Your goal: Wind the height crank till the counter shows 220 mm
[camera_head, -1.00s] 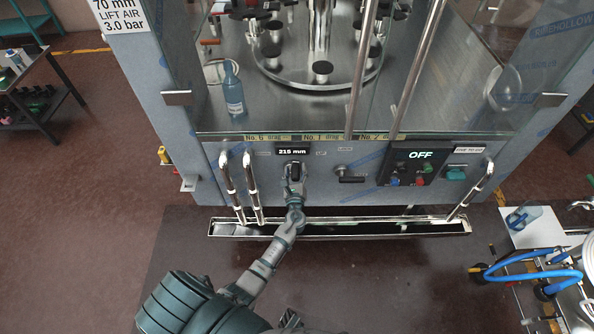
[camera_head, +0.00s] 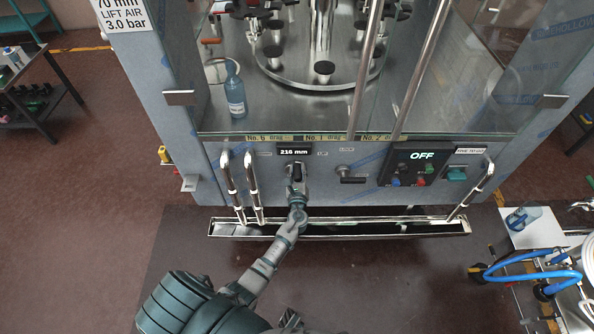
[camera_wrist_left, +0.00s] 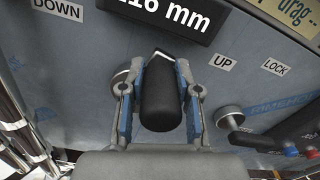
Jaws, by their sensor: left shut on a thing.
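The counter (camera_head: 294,151) on the machine's front panel reads 216 mm. It also shows, cut off at the top, in the left wrist view (camera_wrist_left: 165,12). My left gripper (camera_head: 297,185) is at the panel just below the counter. In the left wrist view its two fingers (camera_wrist_left: 160,100) are shut around the black grip of the height crank (camera_wrist_left: 160,98). A round metal hub edge shows left of the grip. Labels DOWN (camera_wrist_left: 58,9) and UP (camera_wrist_left: 222,62) flank the counter. My right gripper is not in view.
A lever with a black grip (camera_head: 352,180) sits right of the crank, near the LOCK label (camera_wrist_left: 275,67). Steel door handles (camera_head: 230,185) stand left of my gripper. A metal trough (camera_head: 340,229) runs below. A control box reading OFF (camera_head: 411,167) is further right.

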